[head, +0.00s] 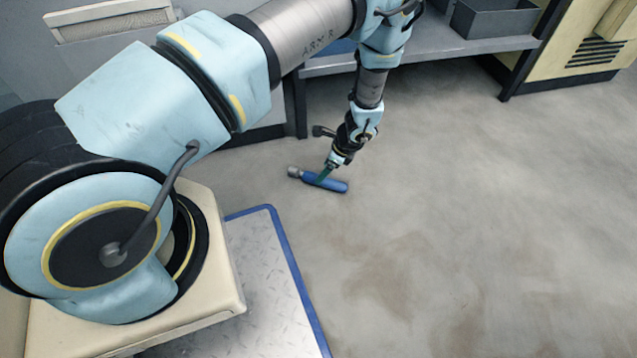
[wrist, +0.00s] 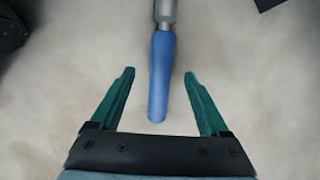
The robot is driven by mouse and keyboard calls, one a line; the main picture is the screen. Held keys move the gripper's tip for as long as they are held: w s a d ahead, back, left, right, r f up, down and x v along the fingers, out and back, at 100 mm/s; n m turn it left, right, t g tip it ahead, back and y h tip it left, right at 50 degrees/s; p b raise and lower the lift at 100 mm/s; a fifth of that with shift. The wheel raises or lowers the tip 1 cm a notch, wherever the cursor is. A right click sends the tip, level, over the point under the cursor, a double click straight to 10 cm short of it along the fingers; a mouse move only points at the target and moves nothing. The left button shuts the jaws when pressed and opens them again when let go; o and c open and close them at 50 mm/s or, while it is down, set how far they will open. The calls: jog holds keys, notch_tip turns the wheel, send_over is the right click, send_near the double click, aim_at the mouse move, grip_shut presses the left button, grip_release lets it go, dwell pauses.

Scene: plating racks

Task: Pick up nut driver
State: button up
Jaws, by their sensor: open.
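The nut driver (head: 327,183) lies on the floor, with a blue handle and a grey metal end pointing left in the head view. In the wrist view its blue handle (wrist: 161,75) runs up the picture, with the metal shaft at the top edge, where its far end is cut off. My gripper (head: 325,176) is over the nut driver in the head view. In the wrist view its two green fingers (wrist: 158,73) are open on either side of the handle, with gaps on both sides. I cannot tell how far above the floor the fingertips are.
A grey shelf or bench (head: 430,47) with a grey bin (head: 494,18) stands behind my arm. A cream cabinet (head: 590,40) is at the back right. The concrete floor (head: 480,190) to the right is clear.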

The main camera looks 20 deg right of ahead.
aim_at(308, 177)
jog(key=b+x, duration=0.1)
jog(key=x, duration=0.1)
jog(key=b+x, duration=0.2)
jog(key=x, duration=0.1)
jog(key=shift+d+f, duration=0.2)
jog(key=shift+f, duration=0.2)
jog(key=shift+r, duration=0.1)
jog(key=shift+c, duration=0.3)
grip_shut()
